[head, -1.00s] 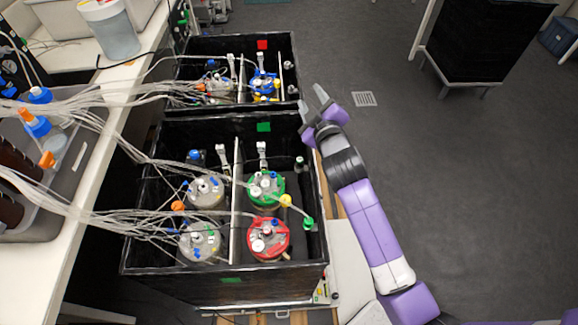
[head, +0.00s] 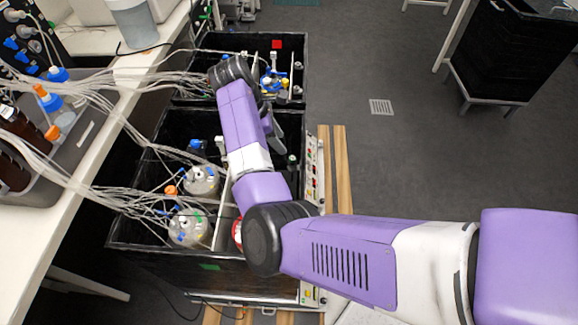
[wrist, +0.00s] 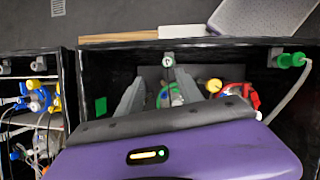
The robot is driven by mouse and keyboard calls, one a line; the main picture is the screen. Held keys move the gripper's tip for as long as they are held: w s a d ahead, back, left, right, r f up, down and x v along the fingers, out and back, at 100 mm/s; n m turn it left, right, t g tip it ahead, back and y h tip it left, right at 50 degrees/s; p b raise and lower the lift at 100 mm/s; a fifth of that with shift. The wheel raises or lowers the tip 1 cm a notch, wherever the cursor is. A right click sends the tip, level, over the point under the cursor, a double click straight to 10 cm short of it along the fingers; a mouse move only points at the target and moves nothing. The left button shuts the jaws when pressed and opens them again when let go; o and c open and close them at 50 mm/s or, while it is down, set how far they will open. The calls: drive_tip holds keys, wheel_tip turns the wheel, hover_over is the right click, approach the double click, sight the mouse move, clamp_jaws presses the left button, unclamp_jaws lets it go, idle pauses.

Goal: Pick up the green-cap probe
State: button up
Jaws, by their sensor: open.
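In the head view my gripper (head: 274,128) hangs over the near box, partly hidden by my arm. A second, brighter green fitting (wrist: 290,60) with a pale cable sits at the box's right corner in the wrist view.
The near black box (head: 205,255) holds several vessels; my arm covers the green-lidded one, and the red one (head: 237,232) barely shows. A far box (head: 243,40) adjoins it. Pale tubes (head: 100,95) run in from the left bench.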

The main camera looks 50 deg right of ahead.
sight(291, 158)
drive_tip(key=shift+n, duration=0.4)
drive_tip(key=shift+s+a+p+x, duration=0.15)
drive_tip(key=shift+s+p+x, duration=0.05)
drive_tip(key=shift+x, duration=1.1)
drive_tip(key=shift+s+a+p+x, duration=0.15)
drive_tip(key=shift+s+p+x, duration=0.1)
drive_tip(key=shift+x, duration=1)
drive_tip(key=shift+s+a+p+x, duration=0.15)
drive_tip(key=shift+s+x, duration=0.05)
drive_tip(key=shift+x, duration=1.1)
drive_tip(key=shift+c, duration=0.2)
clamp_jaws()
